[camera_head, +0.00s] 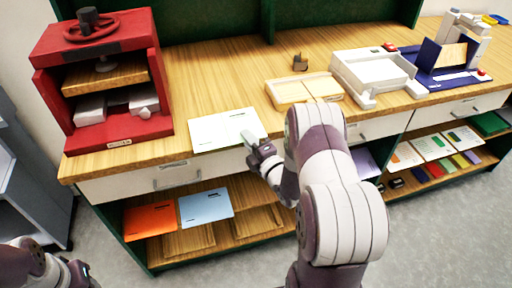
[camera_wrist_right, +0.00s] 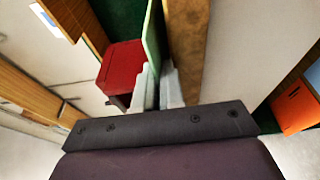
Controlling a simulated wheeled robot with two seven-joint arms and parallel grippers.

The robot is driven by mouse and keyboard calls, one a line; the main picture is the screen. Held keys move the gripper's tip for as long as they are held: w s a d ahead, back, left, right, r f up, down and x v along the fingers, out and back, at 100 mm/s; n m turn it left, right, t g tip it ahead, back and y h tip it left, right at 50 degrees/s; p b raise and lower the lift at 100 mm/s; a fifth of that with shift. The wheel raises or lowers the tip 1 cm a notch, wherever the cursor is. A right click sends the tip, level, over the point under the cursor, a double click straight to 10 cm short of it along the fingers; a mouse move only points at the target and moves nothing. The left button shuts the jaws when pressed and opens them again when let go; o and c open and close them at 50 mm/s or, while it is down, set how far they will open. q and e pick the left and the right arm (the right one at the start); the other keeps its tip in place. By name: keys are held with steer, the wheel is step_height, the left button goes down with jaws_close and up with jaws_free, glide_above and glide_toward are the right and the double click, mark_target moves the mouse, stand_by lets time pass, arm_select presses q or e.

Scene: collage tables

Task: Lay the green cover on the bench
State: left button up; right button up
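The green cover (camera_wrist_right: 151,38) shows nearly edge-on in the wrist view, as a thin pale green sheet running forward from between my right fingers. In the head view a flat, very pale sheet (camera_head: 218,131) with small print is at the bench's front edge, left of my right gripper (camera_head: 252,138). My right gripper (camera_wrist_right: 157,88) appears shut on the cover's near edge. The bench (camera_head: 205,75) has a wooden top, seen beside the cover in the wrist view (camera_wrist_right: 187,45); I cannot tell whether they touch. My left gripper (camera_head: 80,276) is partly visible at the bottom left; its fingers are unclear.
A red press (camera_head: 112,125) stands left of the pale sheet. A wooden tray (camera_head: 290,92), a white device (camera_head: 372,72) and a blue-and-white device (camera_head: 428,72) stand to the right. An orange cover (camera_head: 150,221) and a blue cover (camera_head: 206,206) lie on the shelf below.

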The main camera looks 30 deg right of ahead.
steer(key=shift+s+a+f+g, duration=0.15)
steer(key=shift+s+f+g, duration=0.15)
steer(key=shift+s+f, duration=0.55)
steer(key=shift+o, duration=0.2)
steer(key=s+r, duration=0.1)
steer(key=s, duration=0.8)
steer(key=shift+s+d+b, duration=0.3)
steer(key=shift+d+b, duration=0.05)
steer(key=shift+s+r, duration=0.15)
steer(key=shift+s, duration=0.6)
